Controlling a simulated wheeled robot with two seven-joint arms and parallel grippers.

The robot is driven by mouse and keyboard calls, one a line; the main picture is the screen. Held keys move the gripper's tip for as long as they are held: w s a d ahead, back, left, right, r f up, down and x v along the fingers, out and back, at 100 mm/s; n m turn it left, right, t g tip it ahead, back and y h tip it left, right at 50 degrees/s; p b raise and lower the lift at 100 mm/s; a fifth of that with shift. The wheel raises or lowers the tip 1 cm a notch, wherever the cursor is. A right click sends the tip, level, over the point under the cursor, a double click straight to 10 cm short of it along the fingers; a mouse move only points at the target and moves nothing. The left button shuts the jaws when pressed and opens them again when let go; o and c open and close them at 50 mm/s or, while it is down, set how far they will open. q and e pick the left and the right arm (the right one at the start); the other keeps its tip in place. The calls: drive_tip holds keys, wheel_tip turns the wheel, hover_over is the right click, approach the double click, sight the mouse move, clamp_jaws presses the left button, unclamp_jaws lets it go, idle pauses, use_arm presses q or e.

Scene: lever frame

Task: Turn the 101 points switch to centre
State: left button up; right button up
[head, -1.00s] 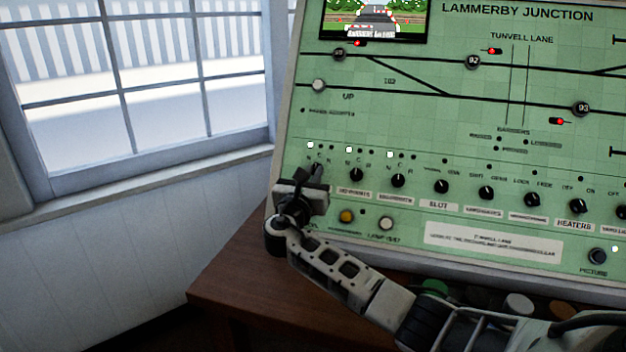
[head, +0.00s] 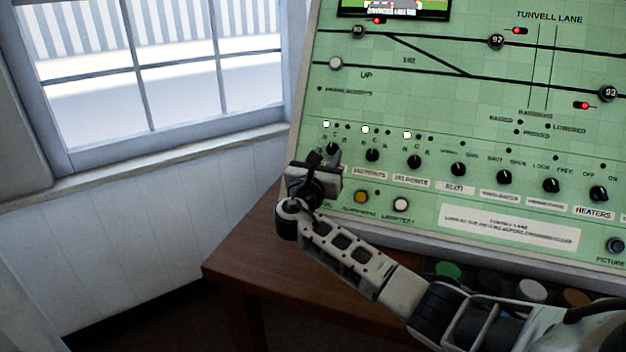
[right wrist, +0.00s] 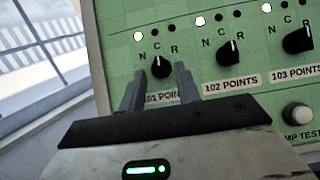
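The 101 points switch is a black rotary knob (right wrist: 161,67) on the green panel, marked N, C and R, in the right wrist view. Its small pale mark faces upward, near the C, but I cannot tell the exact position. A white lamp (right wrist: 138,36) is lit above the N. My right gripper (right wrist: 159,80) is open, with one finger on each side just below the knob; I see no clear contact. In the head view, the knob (head: 333,149) shows just above my right gripper (head: 322,160). The gripper partly hides the 101 label. My left gripper is out of view.
The 102 points knob (right wrist: 229,52) and 103 points knob (right wrist: 298,40) stand close to the right. A yellow button (head: 361,197) and a white lamp test button (head: 401,205) sit below. A window (head: 150,70) is left of the panel, above a wooden desk (head: 250,250).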

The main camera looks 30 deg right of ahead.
drive_tip(key=v, duration=1.4)
drive_tip(key=shift+s+a, duration=0.15)
drive_tip(key=shift+s, duration=0.1)
